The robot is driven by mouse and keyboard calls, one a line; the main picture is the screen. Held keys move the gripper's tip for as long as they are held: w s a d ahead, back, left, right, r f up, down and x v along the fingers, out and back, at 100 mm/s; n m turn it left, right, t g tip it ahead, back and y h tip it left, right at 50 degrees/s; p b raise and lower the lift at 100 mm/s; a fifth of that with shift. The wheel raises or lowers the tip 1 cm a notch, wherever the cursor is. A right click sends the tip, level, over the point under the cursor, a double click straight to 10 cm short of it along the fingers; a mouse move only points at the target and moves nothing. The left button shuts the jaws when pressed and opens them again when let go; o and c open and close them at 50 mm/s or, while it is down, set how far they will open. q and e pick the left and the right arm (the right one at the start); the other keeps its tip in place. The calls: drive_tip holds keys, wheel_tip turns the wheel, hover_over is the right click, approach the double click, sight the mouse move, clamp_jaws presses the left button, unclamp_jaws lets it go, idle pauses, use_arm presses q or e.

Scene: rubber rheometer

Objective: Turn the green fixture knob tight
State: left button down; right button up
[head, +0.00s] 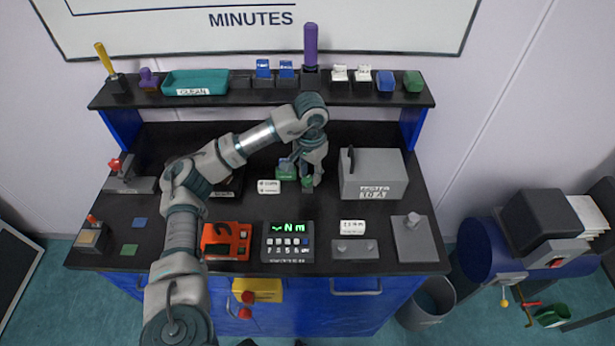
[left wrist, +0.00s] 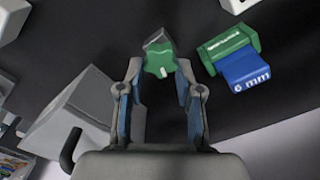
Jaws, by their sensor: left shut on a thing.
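The green fixture knob (head: 307,183) stands on the black bench, left of the grey box. In the left wrist view the lobed green knob (left wrist: 159,63) sits between my fingertips, on a small grey base (left wrist: 157,38). My left gripper (head: 312,180) reaches down over the knob from above and is shut on it; it also shows in the left wrist view (left wrist: 159,74). The fingers partly hide the knob in the head view. My right gripper is not in view.
A green block with a blue "6 mm" piece (left wrist: 246,71) stands close beside the knob. A grey box with a black handle (head: 373,175) is to the right. The torque display (head: 287,242) and a red device (head: 227,241) lie nearer the front. A shelf (head: 220,98) runs behind.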

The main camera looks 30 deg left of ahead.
use_arm(q)
drive_tip(key=m, duration=0.2)
drive_tip(key=shift+d+m+b, duration=0.15)
drive_tip(key=shift+m+b, duration=0.15)
drive_tip(key=shift+b, duration=0.1)
drive_tip(key=shift+d+r+m, duration=0.1)
drive_tip(key=shift+m, duration=0.8)
drive_tip(key=c, duration=0.9)
unclamp_jaws()
